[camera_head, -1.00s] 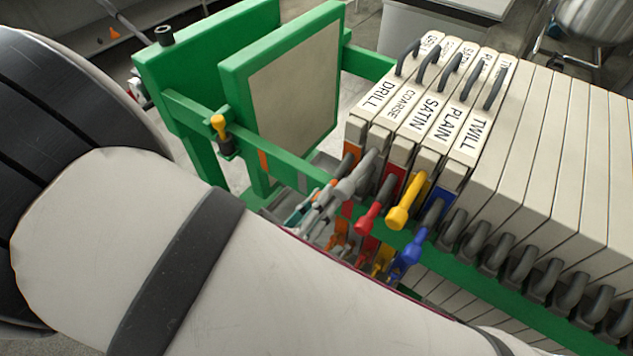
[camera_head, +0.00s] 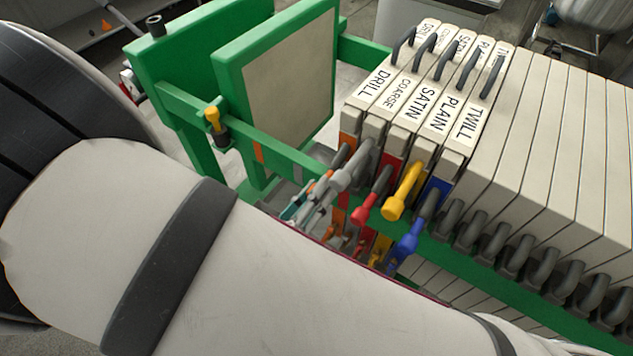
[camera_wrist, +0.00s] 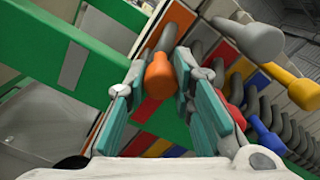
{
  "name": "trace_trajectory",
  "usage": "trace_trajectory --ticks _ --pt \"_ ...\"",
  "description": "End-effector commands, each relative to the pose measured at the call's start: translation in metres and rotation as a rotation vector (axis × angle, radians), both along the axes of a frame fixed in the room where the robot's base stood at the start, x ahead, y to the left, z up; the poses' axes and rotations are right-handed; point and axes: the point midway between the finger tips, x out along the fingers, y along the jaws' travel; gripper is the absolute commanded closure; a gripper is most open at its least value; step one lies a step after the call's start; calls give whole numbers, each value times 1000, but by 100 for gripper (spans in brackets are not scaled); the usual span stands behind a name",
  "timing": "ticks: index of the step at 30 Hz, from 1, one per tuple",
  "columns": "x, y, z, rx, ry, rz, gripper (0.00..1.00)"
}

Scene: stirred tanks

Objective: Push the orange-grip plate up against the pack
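The orange-grip plate (camera_head: 371,88) is the leftmost pale plate of the row, labelled DRILL, with an orange block on its front end. It stands upright close beside the COARSE plate; I cannot tell whether they touch. Its orange grip (camera_wrist: 160,76) shows in the wrist view between the teal fingers of my gripper (camera_wrist: 160,82). The fingers are apart, one on each side of it, without clear contact. In the head view, my gripper (camera_head: 308,203) is partly hidden by my arm. The pack (camera_head: 565,150) of pale plates stands to the right.
Red (camera_head: 365,212), yellow (camera_head: 396,207) and blue (camera_head: 411,240) grips stick out close to my gripper, with a grey grip (camera_wrist: 258,42) too. A green rail (camera_head: 270,150) runs left to a green end frame (camera_head: 222,80). A gap lies between that frame and the plates.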

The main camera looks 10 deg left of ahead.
Motion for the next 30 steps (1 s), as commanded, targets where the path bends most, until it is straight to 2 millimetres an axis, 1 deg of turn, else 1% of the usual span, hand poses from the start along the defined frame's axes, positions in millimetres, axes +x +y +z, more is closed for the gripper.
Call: trace_trajectory --ticks 1,3,9,12,16,30 --pt "-21 3 -6 -2 23 5 57" --pt "-31 9 -6 -1 22 10 57" --pt "-56 23 -4 2 16 11 57" --pt "-63 26 -4 2 15 12 57" --pt "-66 28 -3 2 13 11 57" --pt "-65 28 -3 5 12 9 57"
